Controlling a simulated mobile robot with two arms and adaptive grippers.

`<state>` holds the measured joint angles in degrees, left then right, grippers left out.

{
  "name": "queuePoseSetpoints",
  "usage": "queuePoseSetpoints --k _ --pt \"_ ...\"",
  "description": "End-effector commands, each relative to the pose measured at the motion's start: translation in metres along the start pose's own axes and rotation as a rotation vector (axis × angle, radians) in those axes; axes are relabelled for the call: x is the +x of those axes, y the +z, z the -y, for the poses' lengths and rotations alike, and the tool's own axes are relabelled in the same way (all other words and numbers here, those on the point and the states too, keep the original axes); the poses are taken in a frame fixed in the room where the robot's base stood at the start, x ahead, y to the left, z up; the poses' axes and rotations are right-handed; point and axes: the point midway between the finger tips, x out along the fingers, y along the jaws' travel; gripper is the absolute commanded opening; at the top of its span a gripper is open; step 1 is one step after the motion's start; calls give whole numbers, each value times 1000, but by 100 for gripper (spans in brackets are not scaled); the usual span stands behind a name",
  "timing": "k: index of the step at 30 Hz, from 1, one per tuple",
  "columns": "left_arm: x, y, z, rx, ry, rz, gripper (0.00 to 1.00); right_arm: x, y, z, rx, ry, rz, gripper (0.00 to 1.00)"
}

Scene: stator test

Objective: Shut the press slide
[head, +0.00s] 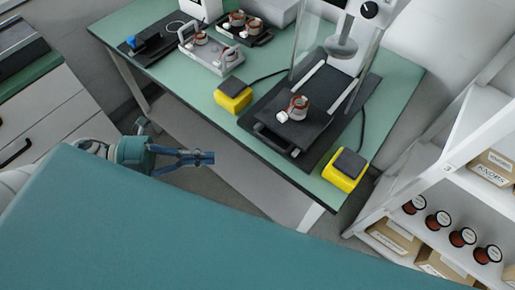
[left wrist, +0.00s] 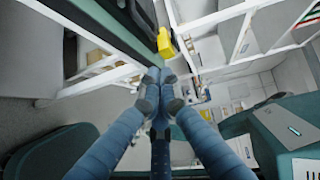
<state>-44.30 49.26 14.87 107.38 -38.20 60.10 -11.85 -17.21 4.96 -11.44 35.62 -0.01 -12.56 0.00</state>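The press slide (head: 285,128) is a dark plate on the green bench, sticking out in front of the press (head: 343,50). A copper-wound stator (head: 299,107) stands on the slide. A bar handle (head: 273,142) runs along its front left edge. My left gripper (head: 208,157) is left of the slide, in front of the bench and well apart from it. Its fingertips (left wrist: 160,77) meet with nothing seen between them. My right gripper shows in neither view.
Yellow-and-black boxes stand left (head: 233,96) and right (head: 344,170) of the slide. A grey tray (head: 212,56) with stators is farther back on the bench (head: 185,88). A white shelf (head: 440,170) with boxes and spools stands at the right. Open floor lies left of the bench.

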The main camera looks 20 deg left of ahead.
Motion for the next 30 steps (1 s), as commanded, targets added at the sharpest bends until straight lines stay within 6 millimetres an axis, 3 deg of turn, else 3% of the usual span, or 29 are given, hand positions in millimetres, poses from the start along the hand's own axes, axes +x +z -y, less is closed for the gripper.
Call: queuePoseSetpoints --k 15,21,30 --pt "99 6 4 1 -7 8 0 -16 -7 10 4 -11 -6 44" --pt "116 25 3 -2 -6 9 0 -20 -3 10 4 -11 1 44" --pt "122 31 1 -4 -3 7 0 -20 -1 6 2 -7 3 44"
